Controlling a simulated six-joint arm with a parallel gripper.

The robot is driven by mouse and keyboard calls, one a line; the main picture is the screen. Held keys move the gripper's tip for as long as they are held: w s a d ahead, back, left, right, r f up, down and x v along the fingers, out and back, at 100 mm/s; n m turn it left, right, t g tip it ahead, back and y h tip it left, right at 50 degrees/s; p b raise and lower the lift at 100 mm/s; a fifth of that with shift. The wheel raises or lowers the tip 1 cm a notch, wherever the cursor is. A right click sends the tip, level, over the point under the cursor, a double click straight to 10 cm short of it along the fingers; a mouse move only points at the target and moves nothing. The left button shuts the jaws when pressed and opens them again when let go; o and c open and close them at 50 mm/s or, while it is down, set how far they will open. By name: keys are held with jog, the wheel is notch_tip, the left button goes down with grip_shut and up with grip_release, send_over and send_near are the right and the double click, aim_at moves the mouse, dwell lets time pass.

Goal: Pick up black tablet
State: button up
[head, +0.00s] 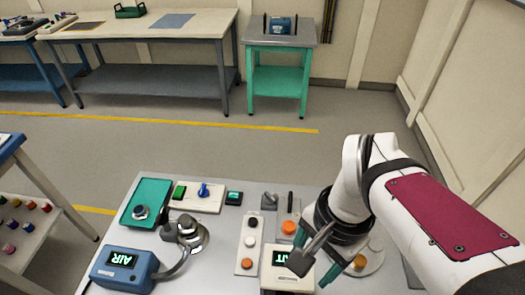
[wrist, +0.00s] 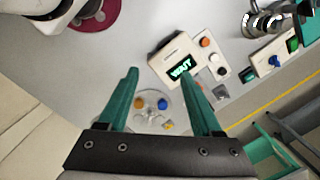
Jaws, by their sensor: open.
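I cannot make out a plain black tablet in either view. A small dark block with a green display (head: 234,198) sits on the grey bench in the head view, and it also shows in the wrist view (wrist: 249,75). I cannot tell whether it is the tablet. My gripper (head: 343,270) is over the right front of the bench. In the wrist view my gripper (wrist: 160,72) has its two teal fingers wide apart with nothing held. My arm hides part of the bench's right side.
A white box reading WAIT (wrist: 173,50) and a round dish with coloured knobs (wrist: 170,122) lie below my gripper. A blue AIR box (head: 122,268), teal case (head: 146,199) and metal fitting (head: 190,234) stand left. Button panels (head: 249,245) fill the middle.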

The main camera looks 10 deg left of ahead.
jog(key=w+a+f+m+h, duration=0.15)
jog(key=w+a+m, duration=0.45)
jog(key=w, duration=0.7)
jog(key=m, duration=0.3)
send_near(253, 221)
notch_tip(253, 221, down, 8)
jog(key=shift+s+f, duration=0.15)
grip_shut()
